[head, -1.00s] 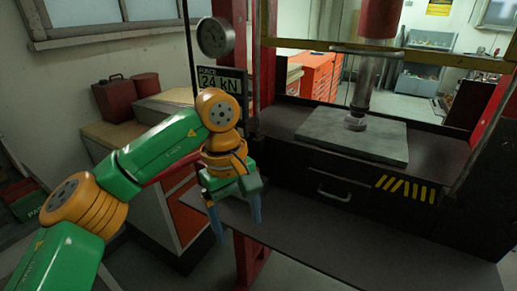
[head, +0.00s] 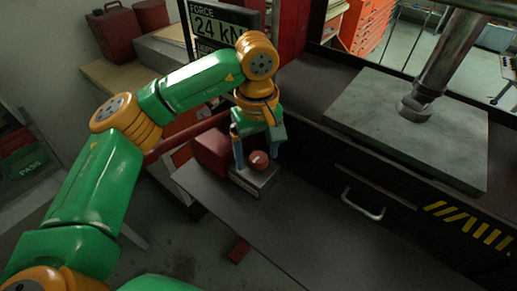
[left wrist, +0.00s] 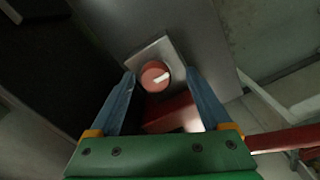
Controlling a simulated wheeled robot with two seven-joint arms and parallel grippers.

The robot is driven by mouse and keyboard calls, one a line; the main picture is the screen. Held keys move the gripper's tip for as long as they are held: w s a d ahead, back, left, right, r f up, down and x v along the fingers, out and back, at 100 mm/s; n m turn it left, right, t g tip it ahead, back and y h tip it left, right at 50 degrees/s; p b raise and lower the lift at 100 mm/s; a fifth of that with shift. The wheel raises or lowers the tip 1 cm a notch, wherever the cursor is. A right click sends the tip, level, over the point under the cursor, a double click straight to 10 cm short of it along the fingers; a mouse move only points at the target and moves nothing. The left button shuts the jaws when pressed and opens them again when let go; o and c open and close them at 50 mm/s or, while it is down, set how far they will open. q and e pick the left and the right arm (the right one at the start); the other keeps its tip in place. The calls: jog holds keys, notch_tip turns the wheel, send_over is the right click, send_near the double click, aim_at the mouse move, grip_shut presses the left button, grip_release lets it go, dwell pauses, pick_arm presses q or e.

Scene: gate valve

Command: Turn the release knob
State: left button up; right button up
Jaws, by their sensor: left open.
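The release knob (head: 259,160) is a small round red knob with a white mark. It sits on a grey block (head: 254,182) at the left end of the dark bench. My left gripper (head: 257,165) points down over it, its two blue fingers apart and to either side of the knob in the head view. In the left wrist view the knob (left wrist: 155,76) lies between and just beyond the open fingertips (left wrist: 160,75), with no contact that I can make out. My right gripper is not in view.
A red box-like part (head: 212,152) stands close behind the left fingers. The press plate (head: 410,120) with its steel ram (head: 445,60) is to the right. A drawer handle (head: 362,205) projects from the dark front. The force display (head: 220,28) is behind my arm.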

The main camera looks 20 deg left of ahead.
pick_arm(q)
jog(key=shift+w+f, duration=0.15)
jog(key=shift+f, duration=0.25)
jog(key=shift+w+f, duration=0.35)
jog(key=shift+w, duration=0.15)
jog(key=shift+s+r, duration=0.1)
jog(key=shift+s, duration=0.05)
grip_shut()
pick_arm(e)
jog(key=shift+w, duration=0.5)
